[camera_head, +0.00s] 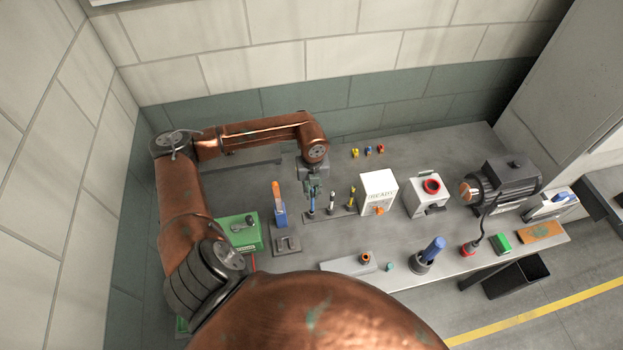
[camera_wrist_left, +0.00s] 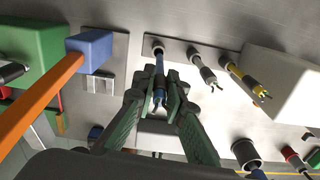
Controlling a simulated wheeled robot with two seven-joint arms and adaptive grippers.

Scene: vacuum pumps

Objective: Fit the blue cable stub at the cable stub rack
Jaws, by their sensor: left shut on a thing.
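The cable stub rack (camera_head: 322,216) is a low dark strip on the table. A blue cable stub (camera_head: 311,206) is upright at its left end, beside a white-and-black stub (camera_head: 331,200) and a yellow one (camera_head: 350,197). My left gripper (camera_head: 312,186) points down over the blue stub. In the left wrist view the green fingers of this gripper (camera_wrist_left: 158,95) are shut on the blue stub (camera_wrist_left: 160,69), and its lower end meets the rack (camera_wrist_left: 180,55). I cannot tell how deep it sits. The white stub (camera_wrist_left: 207,75) and yellow stub (camera_wrist_left: 248,83) stand to the right. My right gripper is out of view.
A blue holder with an orange handle (camera_head: 280,215) and a green box (camera_head: 240,232) stand left of the rack. A white box (camera_head: 377,191) is close on its right. Small coloured pieces (camera_head: 368,151) lie behind. A motor (camera_head: 503,181) is farther right.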

